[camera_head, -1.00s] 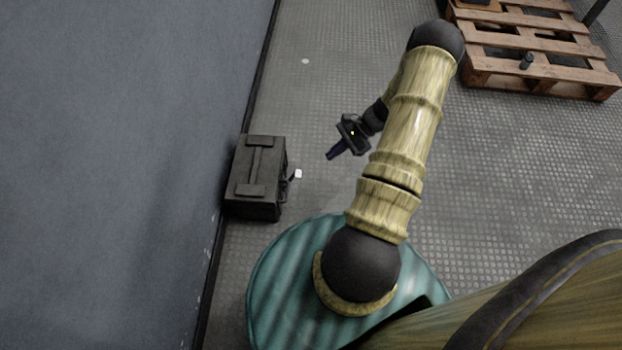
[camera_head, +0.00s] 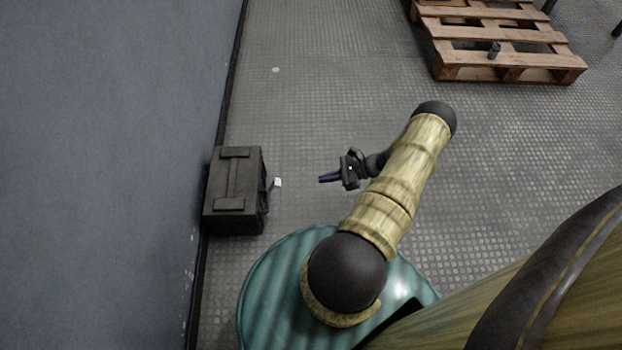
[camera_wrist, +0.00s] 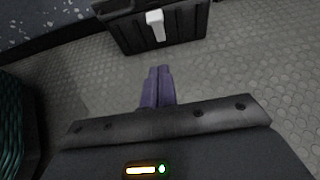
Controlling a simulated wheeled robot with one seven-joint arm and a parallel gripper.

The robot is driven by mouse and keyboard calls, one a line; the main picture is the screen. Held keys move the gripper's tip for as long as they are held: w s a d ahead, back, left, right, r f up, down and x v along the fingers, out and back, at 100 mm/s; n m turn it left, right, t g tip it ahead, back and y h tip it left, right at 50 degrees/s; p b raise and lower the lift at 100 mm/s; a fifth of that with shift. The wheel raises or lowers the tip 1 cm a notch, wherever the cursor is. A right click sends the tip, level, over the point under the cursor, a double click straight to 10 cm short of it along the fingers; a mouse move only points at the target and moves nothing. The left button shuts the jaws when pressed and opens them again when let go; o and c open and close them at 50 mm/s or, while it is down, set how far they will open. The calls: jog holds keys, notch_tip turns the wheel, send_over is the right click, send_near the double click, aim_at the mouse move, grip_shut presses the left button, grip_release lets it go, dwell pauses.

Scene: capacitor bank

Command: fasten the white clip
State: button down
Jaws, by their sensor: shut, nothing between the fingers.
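The white clip (camera_head: 277,182) is a small white tab on the right side of a dark case (camera_head: 235,190), which stands on the floor against the wall. In the wrist view the white clip (camera_wrist: 155,25) hangs on the front face of the dark case (camera_wrist: 188,30), near the top edge of the picture. My gripper (camera_head: 323,179) is to the right of the clip, with a gap between them, and points left toward it. In the wrist view the purple fingers of my gripper (camera_wrist: 160,71) are together and empty, below the clip in the picture. Whether the clip is latched cannot be told.
A grey wall (camera_head: 100,150) runs along the left, close behind the case. The textured floor (camera_head: 300,120) between gripper and case is clear.

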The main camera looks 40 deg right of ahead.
jog(key=r+b+x, duration=0.1)
jog(key=b+x, duration=0.2)
jog(key=x, duration=0.3)
jog(key=r+b+x, duration=0.1)
jog(key=b+x, duration=0.2)
jog(key=x, duration=0.3)
jog(key=shift+w+a+r, duration=0.3)
jog(key=shift+w+a, duration=0.05)
jog(key=shift+a, duration=0.05)
jog(key=shift+r, duration=0.1)
